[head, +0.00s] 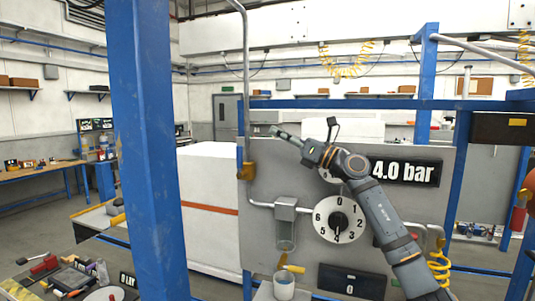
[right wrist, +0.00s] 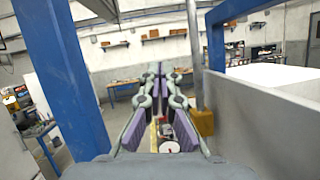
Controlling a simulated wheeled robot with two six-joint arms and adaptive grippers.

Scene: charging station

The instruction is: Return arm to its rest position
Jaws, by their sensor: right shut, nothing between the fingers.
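My right arm reaches up from the lower right of the head view, in front of the grey panel (head: 262,176). My right gripper (head: 275,131) points left near the panel's upper left edge. It is shut and empty. In the right wrist view the gripper (right wrist: 158,72) points away from the camera, its fingertips together, with the workshop beyond. A round dial (head: 339,219) numbered 0 to 6 is on the panel below the arm. A black display reading 4.0 bar (head: 405,172) is partly behind the arm. My left gripper is not in view.
A blue post (head: 150,150) stands left of the panel, and it also shows in the right wrist view (right wrist: 62,75). A cup (head: 284,287) stands below. A cluttered bench (head: 60,262) is at lower left.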

